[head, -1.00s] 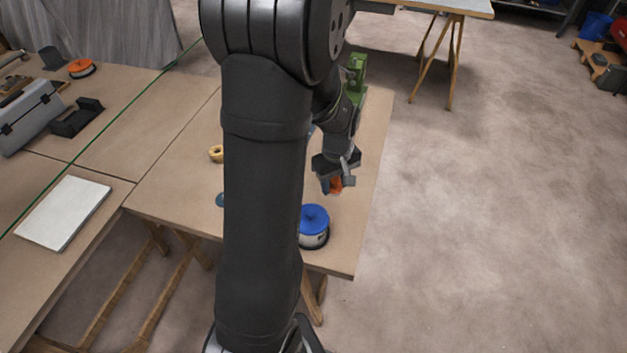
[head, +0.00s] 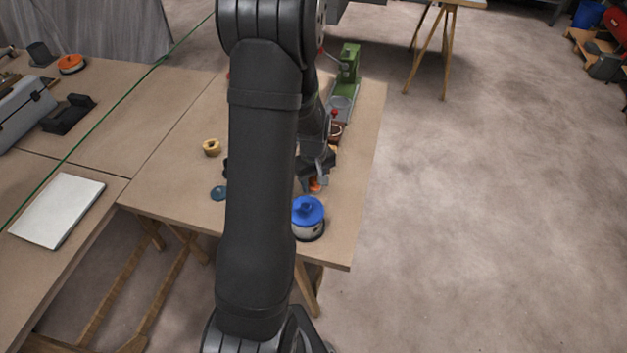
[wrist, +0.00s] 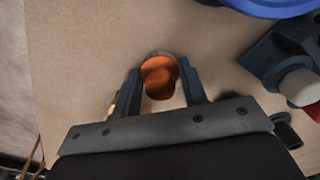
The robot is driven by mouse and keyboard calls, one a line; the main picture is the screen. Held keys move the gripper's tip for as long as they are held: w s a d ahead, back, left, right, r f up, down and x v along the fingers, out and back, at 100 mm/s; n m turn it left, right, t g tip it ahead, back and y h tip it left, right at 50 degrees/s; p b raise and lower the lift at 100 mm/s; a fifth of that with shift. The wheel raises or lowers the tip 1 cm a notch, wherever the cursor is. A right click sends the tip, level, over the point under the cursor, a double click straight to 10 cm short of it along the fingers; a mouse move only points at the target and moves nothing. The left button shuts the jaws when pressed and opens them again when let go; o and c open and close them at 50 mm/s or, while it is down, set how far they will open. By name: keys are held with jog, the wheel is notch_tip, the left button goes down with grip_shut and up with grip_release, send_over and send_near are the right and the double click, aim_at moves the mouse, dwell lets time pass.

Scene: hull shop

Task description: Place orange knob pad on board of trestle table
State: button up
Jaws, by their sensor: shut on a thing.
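The orange knob pad (wrist: 158,74) is between the fingers of my gripper (wrist: 168,88) in the wrist view, and the fingers are shut on it. In the head view my gripper (head: 312,182) is over the right part of the trestle table board (head: 170,194), with a bit of the orange pad (head: 315,185) showing below it. The board also fills much of the wrist view (wrist: 90,60). I cannot tell whether the pad touches the board. My arm hides part of the board.
A blue-topped round container (head: 308,217) stands close in front of my gripper. A green machine (head: 347,78) stands behind it. A yellow ring (head: 211,147) and a dark blue disc (head: 218,193) lie to the left. The board's right edge is close.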

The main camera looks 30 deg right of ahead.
aim_at(313, 178)
jog(key=shift+f, duration=0.1)
jog(key=o, duration=1)
jog(key=shift+c, duration=0.2)
notch_tip(313, 178, up, 12)
jog(key=shift+f, duration=4.85)
